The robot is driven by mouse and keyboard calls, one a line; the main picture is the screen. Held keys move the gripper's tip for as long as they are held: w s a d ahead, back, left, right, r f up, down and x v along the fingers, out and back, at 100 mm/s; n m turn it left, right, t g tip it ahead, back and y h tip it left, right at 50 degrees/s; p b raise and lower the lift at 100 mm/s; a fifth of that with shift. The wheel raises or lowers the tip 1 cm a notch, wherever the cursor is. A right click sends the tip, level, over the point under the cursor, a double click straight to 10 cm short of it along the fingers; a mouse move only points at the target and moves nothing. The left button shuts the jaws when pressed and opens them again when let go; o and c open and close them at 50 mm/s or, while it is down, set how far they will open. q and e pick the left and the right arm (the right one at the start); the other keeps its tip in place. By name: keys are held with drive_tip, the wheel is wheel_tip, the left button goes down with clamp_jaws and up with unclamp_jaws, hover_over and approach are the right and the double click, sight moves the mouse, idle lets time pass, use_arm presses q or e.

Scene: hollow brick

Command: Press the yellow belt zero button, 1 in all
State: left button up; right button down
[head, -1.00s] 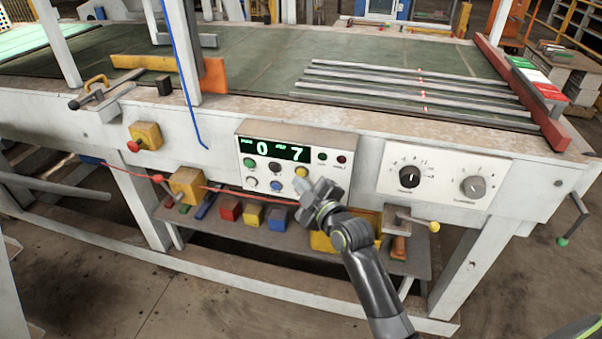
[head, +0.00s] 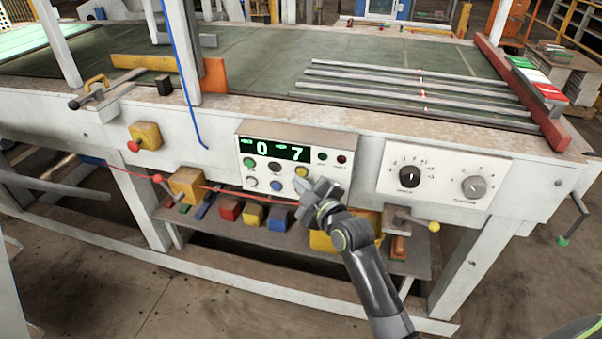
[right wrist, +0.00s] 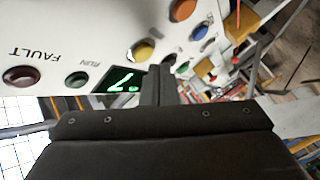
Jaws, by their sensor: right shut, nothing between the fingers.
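The yellow button (head: 301,171) is on the white control panel (head: 342,183), just below the green display (head: 275,150) that reads 0 and 7. In the right wrist view the yellow button (right wrist: 144,50) is beside the fingertips, to their upper left. My right gripper (head: 306,187) is shut and empty in front of the panel, just below the yellow button. It also shows in the right wrist view (right wrist: 160,78). I cannot tell whether it touches the panel. It hides the panel's lower right part in the head view. My left gripper is not in view.
Green (head: 249,163), white (head: 251,183) and blue (head: 276,186) buttons are left of the yellow one. An orange button (right wrist: 183,9) shows in the right wrist view. A two-knob panel (head: 440,178) is to the right. A shelf with coloured blocks (head: 254,213) is below.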

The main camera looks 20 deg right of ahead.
drive_tip(key=shift+w+d, duration=0.2)
drive_tip(key=shift+w, duration=0.1)
drive_tip(key=shift+w+d, duration=0.2)
drive_tip(key=shift+w, duration=0.1)
idle(0.7)
drive_tip(key=shift+s, duration=0.1)
drive_tip(key=shift+s+a, duration=0.45)
drive_tip(key=shift+s, duration=0.15)
drive_tip(key=shift+s+a, duration=0.7)
drive_tip(key=shift+s, duration=0.35)
drive_tip(key=shift+s+a, duration=0.7)
drive_tip(key=shift+s, duration=0.3)
